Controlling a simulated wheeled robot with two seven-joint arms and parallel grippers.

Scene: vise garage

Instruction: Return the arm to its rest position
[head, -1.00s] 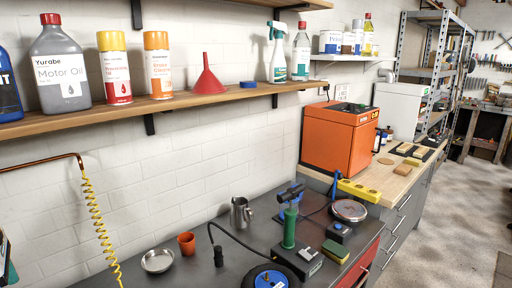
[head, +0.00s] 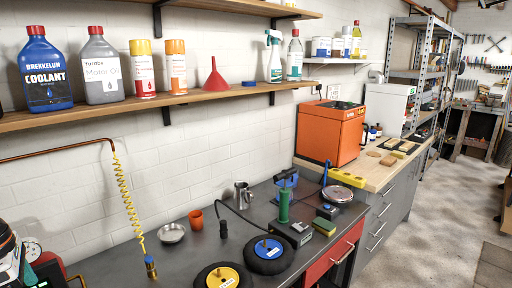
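Neither of my grippers and neither of my arms shows in the head view. The dark workbench top (head: 180,262) lies below the wall shelf. On it stand a green upright cylinder (head: 284,207) on a dark base, two black wheels with a yellow hub (head: 222,277) and a blue hub (head: 268,249), a metal pitcher (head: 243,196), an orange cup (head: 196,219) and a metal bowl (head: 171,233).
The wooden shelf (head: 210,95) carries bottles, cans and a red funnel (head: 214,76). An orange box-like machine (head: 331,133) stands on the light wooden counter at the right. A yellow coiled hose (head: 129,200) hangs at the left. Open floor (head: 405,235) lies right of the drawers.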

